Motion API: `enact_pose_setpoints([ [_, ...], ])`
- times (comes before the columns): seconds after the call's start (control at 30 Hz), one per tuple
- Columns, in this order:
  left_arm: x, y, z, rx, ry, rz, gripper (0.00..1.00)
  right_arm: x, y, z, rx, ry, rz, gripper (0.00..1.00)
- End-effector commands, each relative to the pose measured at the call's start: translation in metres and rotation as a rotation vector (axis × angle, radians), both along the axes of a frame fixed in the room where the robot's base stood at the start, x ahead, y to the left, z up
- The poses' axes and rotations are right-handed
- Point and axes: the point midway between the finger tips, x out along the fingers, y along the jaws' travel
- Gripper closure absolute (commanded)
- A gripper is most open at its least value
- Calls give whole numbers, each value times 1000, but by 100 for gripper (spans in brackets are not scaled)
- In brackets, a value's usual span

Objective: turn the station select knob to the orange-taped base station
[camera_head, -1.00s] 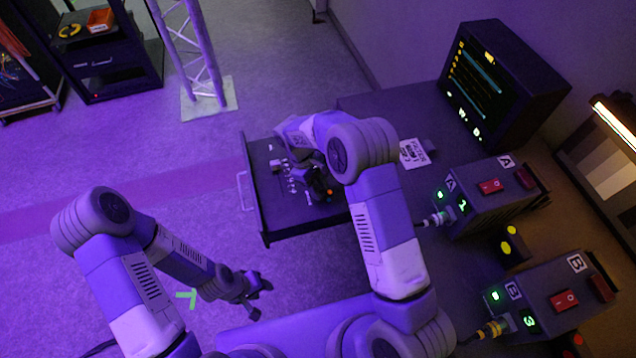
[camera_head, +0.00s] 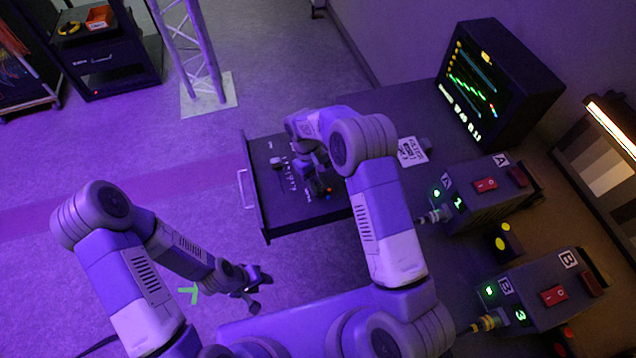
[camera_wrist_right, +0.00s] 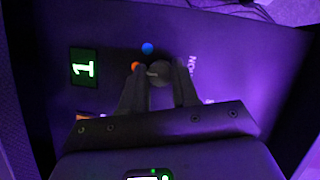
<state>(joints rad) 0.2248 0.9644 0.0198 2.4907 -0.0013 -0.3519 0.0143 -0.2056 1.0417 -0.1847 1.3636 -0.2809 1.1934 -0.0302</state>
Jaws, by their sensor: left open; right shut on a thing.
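The station select knob (camera_wrist_right: 160,76) is a small dark round knob on a dark panel in the right wrist view. Its pale pointer mark faces left, roughly toward an orange dot (camera_wrist_right: 136,66); a blue dot (camera_wrist_right: 147,48) lies above. My right gripper (camera_wrist_right: 160,68) is shut on the knob, one finger on each side. A green display (camera_wrist_right: 84,68) beside it reads 1. Base station B (camera_head: 540,292) shows 3, and its cable plug (camera_head: 487,323) has yellow-orange tape. Base station A (camera_head: 483,192) shows 1, with a pale plug (camera_head: 434,215). My left gripper (camera_head: 254,287) is open and empty.
The panel sits on a pulled-out drawer (camera_head: 258,205). A monitor (camera_head: 478,95) with a green trace stands at the back right. A white printed card (camera_head: 411,151) lies nearby. A truss tower (camera_head: 209,95) stands on the open floor behind.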

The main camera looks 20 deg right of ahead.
Motion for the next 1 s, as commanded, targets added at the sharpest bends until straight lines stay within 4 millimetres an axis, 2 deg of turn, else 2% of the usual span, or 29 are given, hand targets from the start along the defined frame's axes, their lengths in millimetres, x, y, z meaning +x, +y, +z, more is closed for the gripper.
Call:
enact_pose_setpoints([
  [0.2,0,0,0,0,0,0,57,0,0,0,1,-3,1,100],
  [0.23,0,0,0,0,0,0,57,0,0,0,1,-3,1,67],
  [0.37,0,0,0,0,0,0,57,0,0,0,1,-2,2,47],
  [0.73,0,0,2,0,0,0,57,2,1,5,1,-2,2,45],
  [1.0,0,0,13,0,0,0,57,18,7,46,2,-4,2,45],
])
